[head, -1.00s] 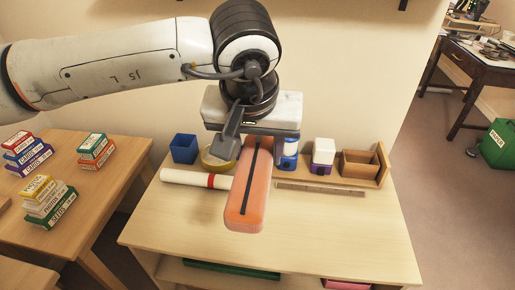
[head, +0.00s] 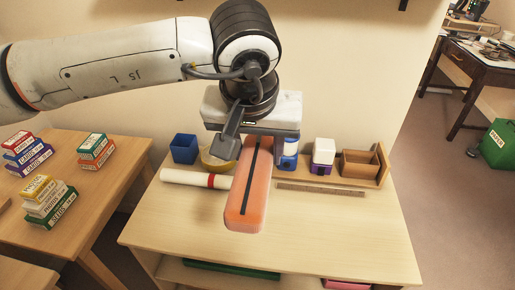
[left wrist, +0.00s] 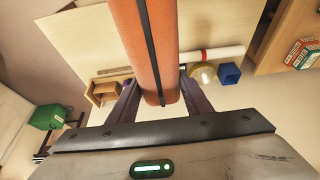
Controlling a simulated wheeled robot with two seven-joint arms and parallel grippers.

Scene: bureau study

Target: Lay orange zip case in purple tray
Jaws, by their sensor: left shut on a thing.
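The orange zip case (head: 248,200) is a long orange block with a dark zip line along its top. My left gripper (head: 258,145) is shut on its far end and holds it over the wooden table, near end toward me. In the left wrist view the case (left wrist: 146,45) lies between the two fingers (left wrist: 158,100) of my left gripper. The case looks to be above the tabletop, not resting on it. No purple tray can be made out in these views. My right gripper is not in view.
On the table (head: 330,225) stand a blue cup (head: 184,148), a white roll (head: 190,178) with a red band, a tape roll, a blue-white can, a white-and-purple box (head: 323,152) and a wooden organizer (head: 358,165). A flat ruler lies in front. The table front is clear.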

